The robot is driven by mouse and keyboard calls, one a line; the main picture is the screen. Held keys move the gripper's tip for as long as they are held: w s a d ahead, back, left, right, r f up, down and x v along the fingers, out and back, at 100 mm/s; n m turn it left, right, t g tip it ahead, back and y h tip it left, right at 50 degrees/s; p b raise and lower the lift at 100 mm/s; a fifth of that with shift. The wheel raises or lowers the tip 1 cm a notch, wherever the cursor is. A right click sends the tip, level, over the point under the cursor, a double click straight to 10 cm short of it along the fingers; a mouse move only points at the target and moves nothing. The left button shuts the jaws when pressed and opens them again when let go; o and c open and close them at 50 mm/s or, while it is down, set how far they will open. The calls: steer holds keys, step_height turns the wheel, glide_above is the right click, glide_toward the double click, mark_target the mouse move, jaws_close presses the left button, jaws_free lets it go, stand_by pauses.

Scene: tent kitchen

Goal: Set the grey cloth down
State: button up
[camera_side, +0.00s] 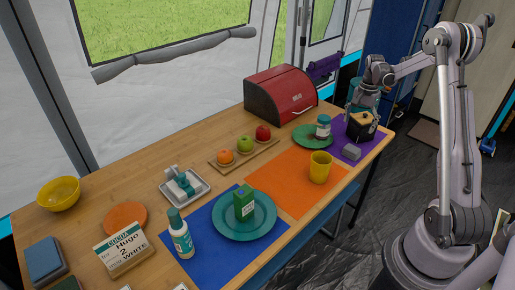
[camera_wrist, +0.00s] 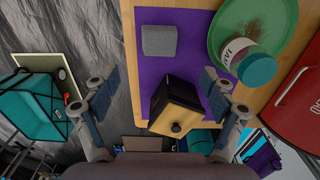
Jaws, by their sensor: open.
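The grey cloth (camera_side: 351,153) is a small folded block lying on the purple mat (camera_side: 374,143), near its front edge. In the wrist view the grey cloth (camera_wrist: 159,40) lies flat at the upper middle, on the purple mat (camera_wrist: 200,42). My gripper (camera_side: 366,98) is over the far right end of the table, above a black box with a light wooden top (camera_side: 369,117). In the wrist view my gripper (camera_wrist: 160,82) has its fingers spread wide with nothing between them. The black box (camera_wrist: 178,105) shows below the cloth, and the cloth is apart from the fingers.
A green plate (camera_side: 306,140) with a white-and-teal jar (camera_side: 323,126) is left of the purple mat. A red bread box (camera_side: 281,94) stands behind. A yellow cup (camera_side: 320,167) stands on the orange mat (camera_side: 285,186). The table edge is close to the cloth.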

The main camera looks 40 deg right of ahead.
steer(key=w+a+r+n+t+h, duration=0.1)
steer(key=a+r+n, duration=0.4)
steer(key=a, duration=0.5)
steer(key=w+a+r+n+t, duration=0.25)
steer(key=a+r, duration=0.45)
steer(key=a, duration=0.4)
steer(key=s+a+n+t, duration=0.2)
steer(key=s+a+n, duration=0.3)
steer(key=a, duration=0.4)
steer(key=s+a+r+n+t+y, duration=0.1)
steer(key=s+a+n, duration=0.4)
steer(key=a, duration=0.4)
steer(key=shift+s+a+t, duration=0.2)
steer(key=shift+a+t, duration=0.1)
steer(key=shift+t, duration=0.05)
